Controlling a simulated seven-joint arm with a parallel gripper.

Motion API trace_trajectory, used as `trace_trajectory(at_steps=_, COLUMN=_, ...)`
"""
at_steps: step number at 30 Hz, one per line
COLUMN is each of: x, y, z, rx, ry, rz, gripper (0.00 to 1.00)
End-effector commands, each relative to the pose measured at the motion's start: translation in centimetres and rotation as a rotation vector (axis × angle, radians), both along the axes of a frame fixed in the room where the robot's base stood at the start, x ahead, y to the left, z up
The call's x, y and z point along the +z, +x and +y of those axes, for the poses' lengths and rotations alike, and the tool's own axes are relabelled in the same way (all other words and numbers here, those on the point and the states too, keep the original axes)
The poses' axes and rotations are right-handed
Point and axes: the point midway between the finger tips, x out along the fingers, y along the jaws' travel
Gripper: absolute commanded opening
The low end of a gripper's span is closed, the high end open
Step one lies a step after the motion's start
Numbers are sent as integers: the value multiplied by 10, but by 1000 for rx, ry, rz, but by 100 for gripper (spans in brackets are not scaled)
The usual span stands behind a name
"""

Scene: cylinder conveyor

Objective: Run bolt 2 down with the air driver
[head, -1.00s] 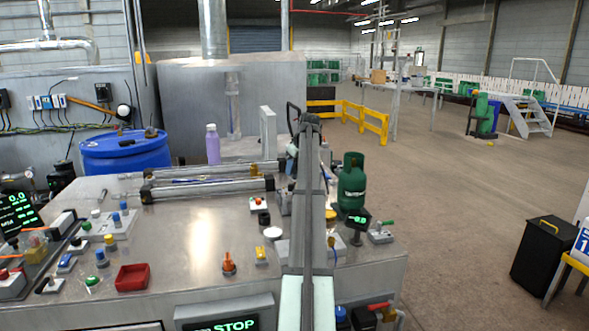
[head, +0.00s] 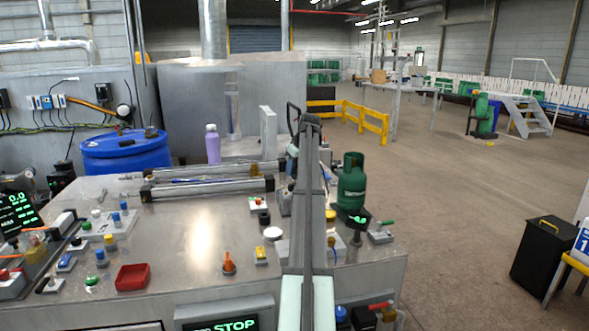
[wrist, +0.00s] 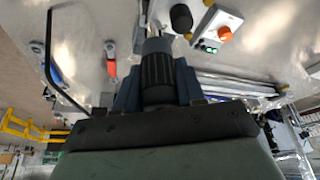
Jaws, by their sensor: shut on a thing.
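My gripper (wrist: 158,88) shows in the wrist view with its blue-grey fingers shut on a dark ribbed cylindrical body, which looks like the air driver (wrist: 156,70). Its narrower end points away from the wrist, towards the metal bench top. In the head view my arm hides most of the gripper and tool. A thin black bent rod or hose (wrist: 49,62) stands beside the gripper in the wrist view. I cannot make out bolt 2 or tell whether the tool touches one.
The metal bench (head: 190,235) carries a red-button box (head: 258,203), a black knob (head: 264,218), a red tray (head: 132,277) and long cylinders (head: 210,187).

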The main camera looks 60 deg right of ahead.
Motion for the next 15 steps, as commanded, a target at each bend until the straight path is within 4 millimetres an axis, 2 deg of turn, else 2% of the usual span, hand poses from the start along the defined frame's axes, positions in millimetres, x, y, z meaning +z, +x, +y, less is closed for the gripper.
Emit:
trace_trajectory(at_steps=8, x=-3, y=-1, z=1, rx=0, ry=5, rz=5, gripper=2)
trace_trajectory(at_steps=15, x=8, y=-1, z=1, rx=-1, ry=2, rz=3, gripper=2)
